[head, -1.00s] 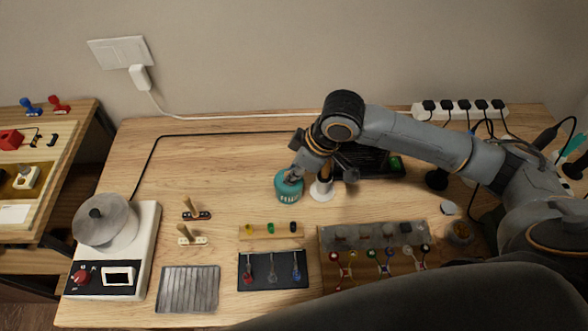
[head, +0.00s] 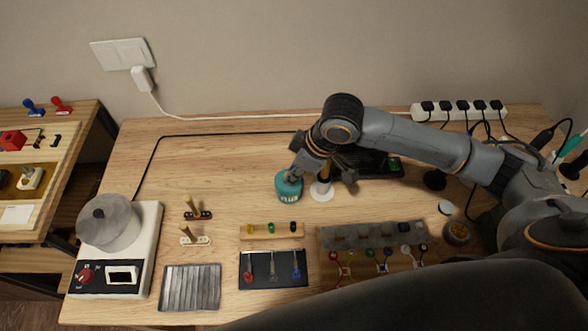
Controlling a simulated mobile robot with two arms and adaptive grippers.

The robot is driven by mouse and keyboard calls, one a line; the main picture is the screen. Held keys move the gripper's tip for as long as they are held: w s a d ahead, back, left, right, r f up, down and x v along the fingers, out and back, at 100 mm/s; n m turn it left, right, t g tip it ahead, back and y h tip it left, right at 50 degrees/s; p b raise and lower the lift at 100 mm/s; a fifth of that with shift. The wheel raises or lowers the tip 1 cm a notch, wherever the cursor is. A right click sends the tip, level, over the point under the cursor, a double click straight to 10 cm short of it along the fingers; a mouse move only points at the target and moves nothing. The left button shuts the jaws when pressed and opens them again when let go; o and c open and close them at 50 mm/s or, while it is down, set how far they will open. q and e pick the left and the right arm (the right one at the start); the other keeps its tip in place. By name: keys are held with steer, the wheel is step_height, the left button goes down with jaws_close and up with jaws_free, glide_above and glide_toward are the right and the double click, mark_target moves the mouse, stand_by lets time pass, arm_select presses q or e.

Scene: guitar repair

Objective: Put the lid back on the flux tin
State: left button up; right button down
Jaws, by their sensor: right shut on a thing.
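The teal flux tin (head: 288,196), with FLUX on its side, stands upright on the bench near the middle in the head view. My right gripper (head: 293,177) reaches down over its top from the right and is shut on the teal lid (head: 284,182), at the top of the tin. The fingers hide part of the lid, and I cannot tell whether it is fully seated. My left gripper is not in view.
A white round base with an upright tool (head: 322,190) stands close right of the tin. A pale disc (head: 446,207) and a small round pot (head: 457,232) lie farther right. A hot plate (head: 110,240) is at left. The bench left of the tin is clear.

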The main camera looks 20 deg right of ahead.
steer(key=shift+f+p, duration=0.2)
steer(key=shift+p, duration=0.85)
stand_by(1.0)
stand_by(0.4)
steer(key=c, duration=0.7)
jaws_free()
steer(key=shift+r+p, duration=3.55)
steer(key=shift+p, duration=0.85)
jaws_close()
